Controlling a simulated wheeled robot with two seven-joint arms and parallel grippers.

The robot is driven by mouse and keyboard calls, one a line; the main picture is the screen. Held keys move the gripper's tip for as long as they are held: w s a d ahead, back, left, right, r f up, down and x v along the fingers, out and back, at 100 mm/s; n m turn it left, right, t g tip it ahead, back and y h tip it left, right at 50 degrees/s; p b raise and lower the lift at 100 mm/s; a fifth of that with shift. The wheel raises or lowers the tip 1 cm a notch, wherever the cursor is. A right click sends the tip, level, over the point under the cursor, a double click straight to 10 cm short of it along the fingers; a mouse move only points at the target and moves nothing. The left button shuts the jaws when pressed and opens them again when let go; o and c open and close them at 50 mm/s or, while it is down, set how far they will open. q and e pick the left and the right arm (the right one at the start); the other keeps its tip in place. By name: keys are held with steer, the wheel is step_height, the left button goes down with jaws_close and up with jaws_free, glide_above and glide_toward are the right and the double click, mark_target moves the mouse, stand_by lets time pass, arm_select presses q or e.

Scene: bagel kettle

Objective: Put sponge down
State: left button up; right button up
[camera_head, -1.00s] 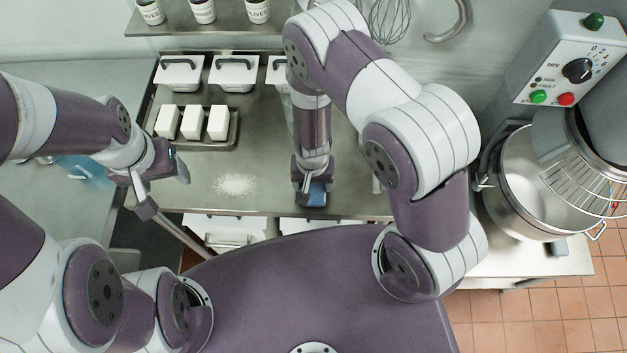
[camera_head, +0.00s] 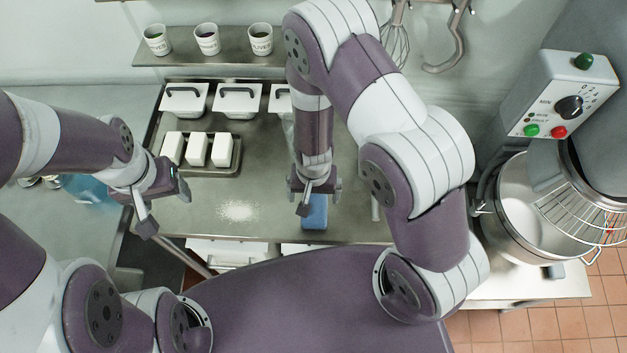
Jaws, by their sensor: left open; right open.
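The blue sponge (camera_head: 316,212) rests on the steel counter (camera_head: 270,190) near its front edge. My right gripper (camera_head: 314,204) is directly over and beside the sponge, pointing down, with its fingers open and spread; it partly covers the sponge. My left gripper (camera_head: 164,210) is open and empty at the left, past the counter's left edge. A patch of white powder (camera_head: 238,211) lies on the counter to the left of the sponge.
A tray with several white blocks (camera_head: 197,149) and lidded white containers (camera_head: 237,100) stand further back. Labelled cups (camera_head: 207,39) sit on the shelf above. A mixer with a steel bowl (camera_head: 520,210) is at the right. The counter around the powder is clear.

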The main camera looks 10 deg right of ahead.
steer(key=w+d+r+n+p, duration=0.1)
steer(key=d+r+p, duration=0.15)
steer(key=r, duration=1.15)
steer(key=s+d+r+n+t, duration=0.1)
steer(key=s+d+r+n, duration=0.1)
steer(key=s+d+r, duration=0.45)
arm_select(q)
step_height(320, 180, down, 10)
steer(key=b, duration=1.3)
steer(key=shift+b, duration=0.35)
arm_select(e)
step_height(320, 180, down, 10)
steer(key=w, duration=0.2)
steer(key=shift+w+f, duration=0.15)
arm_select(q)
steer(key=shift+s+r, duration=0.1)
steer(key=shift+s, duration=0.05)
arm_select(e)
steer(key=shift+o, duration=0.3)
